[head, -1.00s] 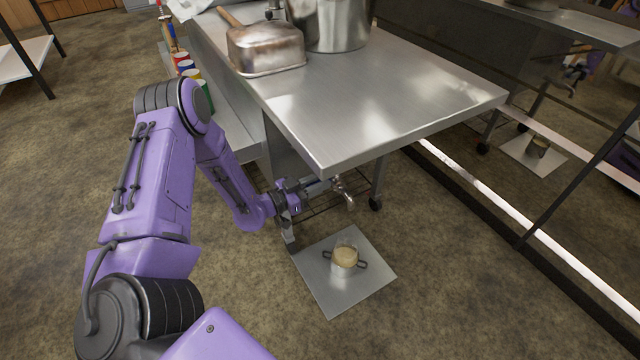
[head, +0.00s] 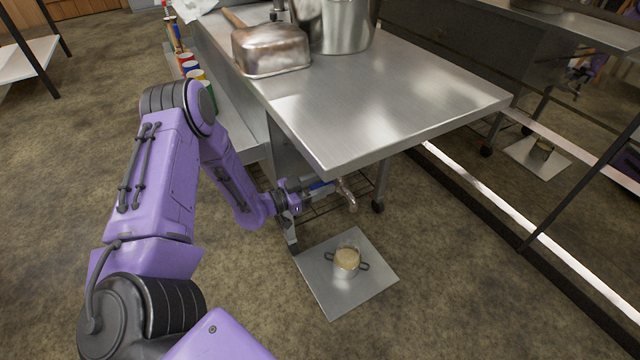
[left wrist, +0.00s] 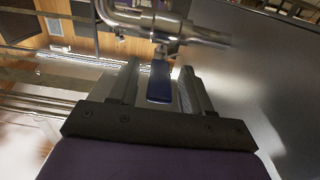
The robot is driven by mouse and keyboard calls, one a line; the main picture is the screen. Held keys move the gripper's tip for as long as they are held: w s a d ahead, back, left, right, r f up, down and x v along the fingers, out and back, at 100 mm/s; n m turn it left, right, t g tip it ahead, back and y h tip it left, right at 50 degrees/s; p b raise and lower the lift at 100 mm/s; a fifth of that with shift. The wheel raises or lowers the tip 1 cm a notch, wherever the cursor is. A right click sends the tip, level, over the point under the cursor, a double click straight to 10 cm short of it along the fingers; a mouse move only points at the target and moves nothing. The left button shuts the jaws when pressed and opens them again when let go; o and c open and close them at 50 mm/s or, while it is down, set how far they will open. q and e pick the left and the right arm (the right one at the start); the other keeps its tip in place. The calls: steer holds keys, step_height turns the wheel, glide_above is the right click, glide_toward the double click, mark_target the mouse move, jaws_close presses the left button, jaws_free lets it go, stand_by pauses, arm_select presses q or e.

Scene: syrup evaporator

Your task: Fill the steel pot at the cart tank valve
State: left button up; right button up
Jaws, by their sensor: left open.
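The steel pot (head: 347,270) stands upright on a flat metal sheet (head: 331,299) on the floor. Tan liquid shows inside it, near the rim, and it has a dark handle on each side. The tank valve (head: 350,203) sticks out under the steel table, its spout above the pot; no clear stream shows. In the left wrist view the valve body (left wrist: 160,22) is at the top, with its blue lever (left wrist: 160,82) between my fingers. My left gripper (head: 311,190) is open around or close to the lever; contact is unclear. My right gripper is out of view.
Colored cans (head: 197,80) stand on a shelf at left. A reflective wall is at right. Floor around the sheet is clear.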

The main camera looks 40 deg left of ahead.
arm_select(q)
steer(key=p+v, duration=0.2)
steer(key=v, duration=0.8)
steer(key=shift+s+a+p, duration=0.15)
steer(key=shift+s+p, duration=0.05)
steer(key=shift+p, duration=0.1)
